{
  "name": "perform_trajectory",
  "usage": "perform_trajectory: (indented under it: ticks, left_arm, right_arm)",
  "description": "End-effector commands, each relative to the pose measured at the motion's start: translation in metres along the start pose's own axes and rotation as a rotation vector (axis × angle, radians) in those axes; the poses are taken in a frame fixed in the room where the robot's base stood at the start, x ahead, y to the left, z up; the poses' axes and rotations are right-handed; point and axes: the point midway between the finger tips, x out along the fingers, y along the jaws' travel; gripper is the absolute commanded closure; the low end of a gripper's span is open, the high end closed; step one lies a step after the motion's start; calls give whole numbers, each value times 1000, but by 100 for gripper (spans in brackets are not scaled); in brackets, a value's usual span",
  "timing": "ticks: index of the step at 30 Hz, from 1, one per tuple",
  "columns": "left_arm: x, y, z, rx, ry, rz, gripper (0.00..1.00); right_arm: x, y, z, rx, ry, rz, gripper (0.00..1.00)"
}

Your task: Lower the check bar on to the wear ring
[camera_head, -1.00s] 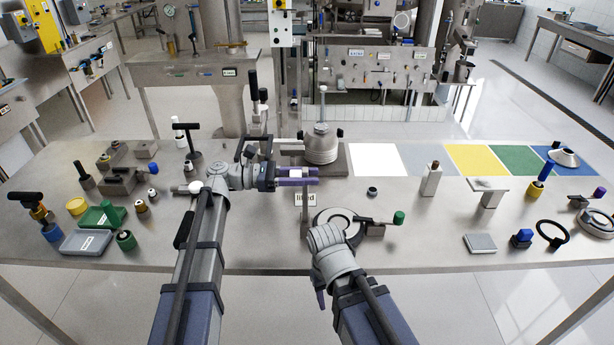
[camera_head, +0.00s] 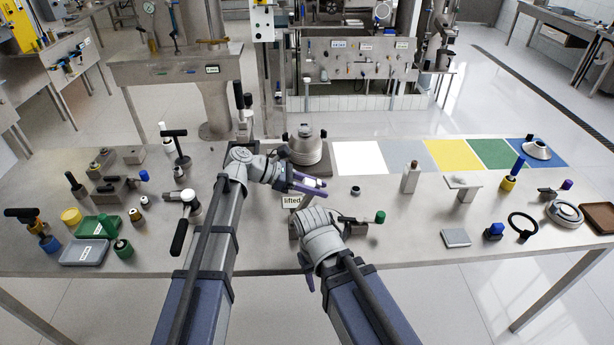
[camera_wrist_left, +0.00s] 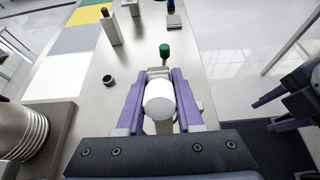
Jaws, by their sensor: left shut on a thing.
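My left gripper (camera_head: 310,187) has its purple fingers closed on a white round knob (camera_wrist_left: 159,100), above the middle of the bench near the front. The knob seems to top the check bar, but most of what is below it is hidden. A small sign reading "lifted" (camera_head: 291,201) stands just below the fingers. The wear ring is hidden behind my right wrist in the head view; I cannot make it out in the left wrist view. My right gripper (camera_wrist_left: 268,108) is empty, its fingers apart, pointing down by the bench's front edge.
A lever with a green knob (camera_head: 380,217) sticks out right of my right wrist. A grey domed stack (camera_head: 305,148) stands behind my left gripper. A small dark cup (camera_head: 355,190) is to its right. Coloured mats (camera_head: 445,155) line the back. The bench is clear around (camera_head: 400,220).

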Motion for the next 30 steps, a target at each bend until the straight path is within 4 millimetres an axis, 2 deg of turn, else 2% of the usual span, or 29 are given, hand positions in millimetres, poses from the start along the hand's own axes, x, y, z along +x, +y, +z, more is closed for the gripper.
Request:
perform_trajectory:
  ticks: [1,9,26,27,30]
  left_arm:
    - [5,-1,2,2,21,-4,100]
    - [21,-1,-4,2,45,-2,100]
    - [24,-2,-5,2,47,-3,100]
    - [24,-2,-5,2,47,-3,62]
    - [24,-2,-5,2,45,-2,51]
  right_arm:
    - [-4,0,0,0,0,0,50]
    - [4,0,0,0,0,0,50]
    - [6,-1,0,0,0,0,50]
    - [6,-1,0,0,0,0,50]
    - [6,-1,0,0,0,0,50]
